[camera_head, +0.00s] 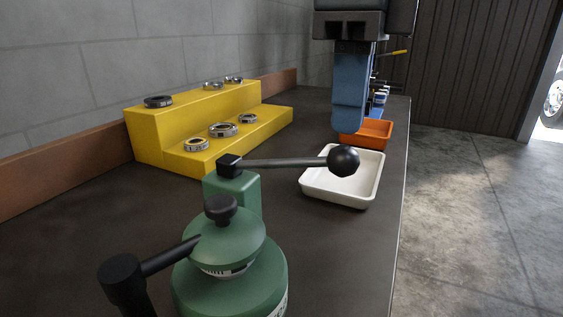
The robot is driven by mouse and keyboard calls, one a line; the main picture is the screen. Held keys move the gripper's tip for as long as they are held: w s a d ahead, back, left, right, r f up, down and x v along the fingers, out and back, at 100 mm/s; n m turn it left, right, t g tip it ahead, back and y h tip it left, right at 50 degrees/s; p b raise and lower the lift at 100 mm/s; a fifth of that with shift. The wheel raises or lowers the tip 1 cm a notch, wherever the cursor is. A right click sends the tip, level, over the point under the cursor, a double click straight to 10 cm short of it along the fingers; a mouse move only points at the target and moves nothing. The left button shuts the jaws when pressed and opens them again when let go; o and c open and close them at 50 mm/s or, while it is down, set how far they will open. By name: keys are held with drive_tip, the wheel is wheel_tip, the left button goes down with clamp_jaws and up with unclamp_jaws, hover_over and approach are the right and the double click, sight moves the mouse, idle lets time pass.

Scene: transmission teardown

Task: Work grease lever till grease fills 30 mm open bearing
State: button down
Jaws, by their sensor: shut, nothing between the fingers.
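A green grease packer (265,262) stands on the bench at the front. Its lever (290,162) is a dark bar running right from a black block to a black ball knob (343,160), roughly level. A green cone lid with a black knob (220,208) sits on the body, with a thin band of metal showing below its rim. I cannot tell whether that is a bearing, and no grease shows. Several bearings (222,130) lie on a yellow stepped stand (155,135). My gripper (349,128) points down with blue fingers shut, beyond the ball knob and apart from it.
A white tray (312,187) sits under and behind the knob, looking empty. An orange bin (379,136) stands behind it, close to my fingers in the picture. A black post with an arm (122,275) is at front left. The bench edge (398,230) drops off at right.

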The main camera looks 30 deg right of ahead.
sight(345, 146)
drive_tip(key=shift+f+b, duration=3.3)
drive_tip(key=shift+f, duration=0.25)
drive_tip(key=shift+r+p, duration=2.3)
drive_tip(key=shift+r, duration=1.4)
drive_tip(key=shift+r+p, duration=1.7)
drive_tip(key=shift+r, duration=0.85)
